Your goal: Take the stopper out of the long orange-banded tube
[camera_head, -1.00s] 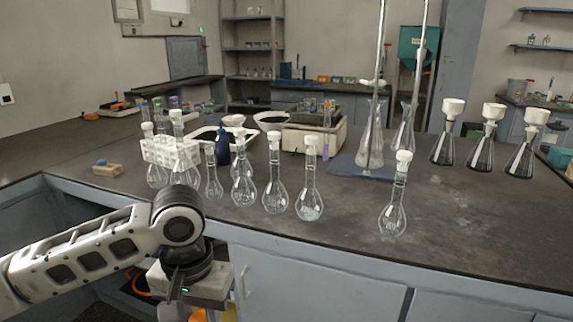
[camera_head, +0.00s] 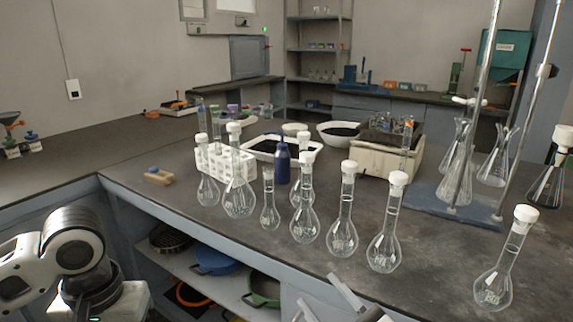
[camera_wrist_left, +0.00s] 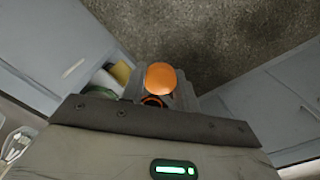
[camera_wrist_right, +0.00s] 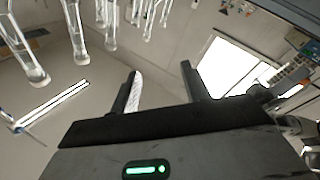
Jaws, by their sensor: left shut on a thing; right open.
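My left gripper (camera_wrist_left: 160,92) is shut on what appears to be the orange-banded tube, seen nearly end-on in the left wrist view. A smooth orange rounded top (camera_wrist_left: 162,77) shows, with a darker orange ring (camera_wrist_left: 152,101) just below it. I cannot make out the tube's length or where the stopper meets it. In the head view my left arm is at the lower left and its fingertips are out of frame. My right gripper (camera_head: 326,302) is at the bottom edge of the head view, in front of the bench. In the right wrist view it (camera_wrist_left: 160,92) is not shown; its fingers (camera_wrist_right: 161,84) are apart and empty.
Several stoppered flasks (camera_head: 385,250) stand near the bench's front edge, one (camera_head: 495,287) apart at right. A white rack (camera_head: 228,165), a blue bottle (camera_head: 282,165) and a beige box (camera_head: 385,160) stand behind. Pans lie on the open shelf (camera_head: 235,290) below.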

